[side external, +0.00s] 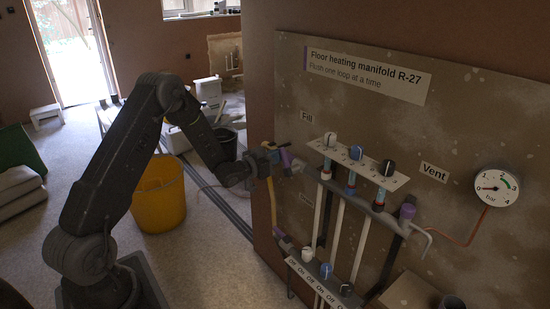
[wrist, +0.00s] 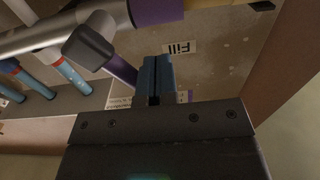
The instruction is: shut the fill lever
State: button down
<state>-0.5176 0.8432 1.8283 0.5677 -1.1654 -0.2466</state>
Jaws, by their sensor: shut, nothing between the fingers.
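The fill lever (wrist: 121,70) has a purple handle on a grey hub, in the upper left of the wrist view. Its handle runs at an angle away from the grey pipe, and its far end passes close to my fingers. In the side view, purple parts of the fill valve (side external: 286,157) show below the Fill sign, partly crowded by my gripper (side external: 271,156). In the wrist view my gripper (wrist: 157,62) is shut, its blue fingers together and empty, just right of the handle. I cannot tell whether they touch it.
The Fill sign (wrist: 182,47) is on the plastered board. A yellow hose (side external: 273,205) hangs by the valve. Right of it stand several capped flow meters (side external: 356,153), the Vent valve (side external: 407,211) and a pressure gauge (side external: 496,188). A yellow bucket (side external: 159,195) stands on the floor behind my arm.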

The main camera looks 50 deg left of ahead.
aim_at(283, 153)
jog(key=shift+d+r, duration=0.35)
jog(key=shift+r, duration=0.15)
jog(key=shift+d+r, duration=0.4)
jog(key=shift+d, duration=0.2)
jog(key=shift+d+r, duration=0.2)
jog(key=shift+d, duration=0.25)
jog(key=s+a, duration=0.1)
jog(key=s, duration=0.6)
jog(key=shift+a, duration=0.15)
